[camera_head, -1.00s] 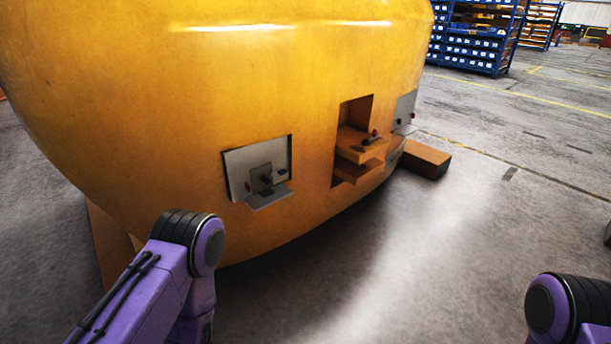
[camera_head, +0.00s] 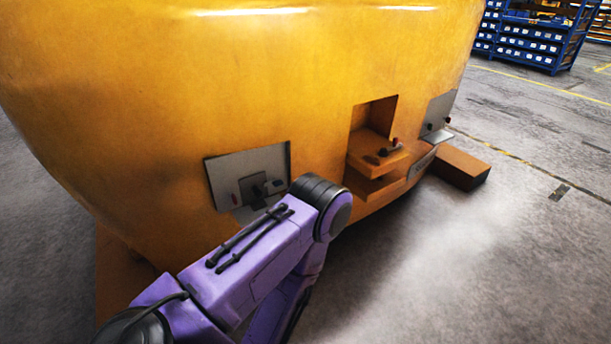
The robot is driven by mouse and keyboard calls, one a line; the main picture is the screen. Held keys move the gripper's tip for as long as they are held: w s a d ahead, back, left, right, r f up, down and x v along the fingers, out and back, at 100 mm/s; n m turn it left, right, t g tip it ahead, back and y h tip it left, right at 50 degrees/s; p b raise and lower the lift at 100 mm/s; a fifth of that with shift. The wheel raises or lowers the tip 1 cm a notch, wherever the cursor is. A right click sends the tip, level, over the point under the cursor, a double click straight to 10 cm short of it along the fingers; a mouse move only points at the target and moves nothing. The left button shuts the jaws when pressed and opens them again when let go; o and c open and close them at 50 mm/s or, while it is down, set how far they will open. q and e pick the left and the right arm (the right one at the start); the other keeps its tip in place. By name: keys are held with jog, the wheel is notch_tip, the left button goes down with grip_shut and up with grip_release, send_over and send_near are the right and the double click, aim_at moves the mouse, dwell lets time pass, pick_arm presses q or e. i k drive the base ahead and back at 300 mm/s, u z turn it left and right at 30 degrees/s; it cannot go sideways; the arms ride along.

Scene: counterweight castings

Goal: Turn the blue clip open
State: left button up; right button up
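A grey panel (camera_head: 222,180) is set in a recess in the yellow casting (camera_head: 150,110), left of the picture's middle. It carries a dark block (camera_head: 256,188), a red knob (camera_head: 236,199) and a small bluish-dark piece (camera_head: 278,184), which may be the blue clip; it is too small to tell its position. My purple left arm reaches in from the lower left, and its elbow-like joint covers the panel's lower right. My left gripper is out of view below the frame or behind the arm. My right gripper is not in view.
An orange stepped recess (camera_head: 378,160) with red and black knobs lies right of the panel. A second grey plate (camera_head: 438,115) is farther right. A brown block (camera_head: 462,167) lies on the floor beside the casting. Blue shelving (camera_head: 530,40) stands far back. The floor at right is clear.

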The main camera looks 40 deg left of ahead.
aim_at(276, 182)
jog(key=u, duration=0.55)
jog(key=i, duration=0.9)
jog(key=u, duration=0.8)
